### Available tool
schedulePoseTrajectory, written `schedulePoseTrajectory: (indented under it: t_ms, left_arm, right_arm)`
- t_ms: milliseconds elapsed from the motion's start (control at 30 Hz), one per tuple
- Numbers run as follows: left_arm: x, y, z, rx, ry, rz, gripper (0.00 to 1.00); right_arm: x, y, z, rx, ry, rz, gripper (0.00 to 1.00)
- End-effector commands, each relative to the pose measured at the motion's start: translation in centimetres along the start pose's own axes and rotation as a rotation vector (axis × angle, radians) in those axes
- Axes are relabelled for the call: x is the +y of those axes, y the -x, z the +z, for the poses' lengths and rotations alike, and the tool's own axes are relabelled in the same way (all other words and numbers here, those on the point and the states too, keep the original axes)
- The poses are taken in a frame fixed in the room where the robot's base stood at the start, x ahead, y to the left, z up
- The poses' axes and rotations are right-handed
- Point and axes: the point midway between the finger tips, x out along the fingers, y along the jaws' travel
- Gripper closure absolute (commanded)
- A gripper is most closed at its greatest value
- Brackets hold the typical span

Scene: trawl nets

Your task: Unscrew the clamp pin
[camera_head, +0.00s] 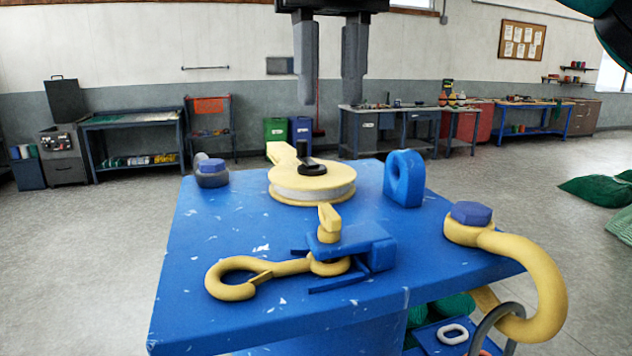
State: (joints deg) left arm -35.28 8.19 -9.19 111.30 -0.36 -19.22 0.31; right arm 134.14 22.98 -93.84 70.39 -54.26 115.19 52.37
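The clamp pin (329,222) looks to be the upright yellow pin with a flat wing-like head. It stands at a blue clamp block (368,247) near the front of the blue bench top (235,235). A yellow hook (232,281) lies to the left, its eye at the foot of the pin; the pin's lower end is hidden. My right gripper (330,97) hangs from the top of the view, fingers pointing down and apart, with nothing between them. It is above the bench, apart from the pin. My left gripper is not in view.
A yellow and white pulley block (312,184) lies behind the pin. A blue eye lug (405,178) stands at the back right. A yellow shackle (540,275) with a blue hex bolt hangs over the right edge. A dark round fitting (211,174) sits at the back left.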

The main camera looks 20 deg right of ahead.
Motion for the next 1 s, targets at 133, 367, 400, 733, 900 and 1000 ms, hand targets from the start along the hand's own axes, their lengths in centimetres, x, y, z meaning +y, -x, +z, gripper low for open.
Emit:
schedulePoseTrajectory:
  t_ms: [133, 367, 400, 733, 900, 1000]
  left_arm:
    - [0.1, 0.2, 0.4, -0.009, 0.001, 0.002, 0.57]
    - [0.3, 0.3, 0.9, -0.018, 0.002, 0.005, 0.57]
    - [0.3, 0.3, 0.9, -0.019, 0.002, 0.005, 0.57]
    - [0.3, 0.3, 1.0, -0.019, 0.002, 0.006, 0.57]
    - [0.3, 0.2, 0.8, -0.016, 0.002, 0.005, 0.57]
    - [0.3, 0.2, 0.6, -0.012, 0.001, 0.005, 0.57]
  right_arm:
    - [0.0, -1.0, 0.0, 0.006, 0.004, -0.001, 0.63]
    - [0.0, -4.2, 0.0, 0.008, 0.006, 0.000, 0.63]
    - [0.0, -4.9, 0.0, 0.007, 0.005, 0.001, 0.63]
    - [0.0, -10.1, 0.0, 0.005, 0.004, 0.001, 0.63]
    - [0.0, -11.9, 0.0, 0.003, 0.003, 0.001, 0.63]
    - [0.0, -12.5, 0.0, 0.002, 0.002, 0.001, 0.63]
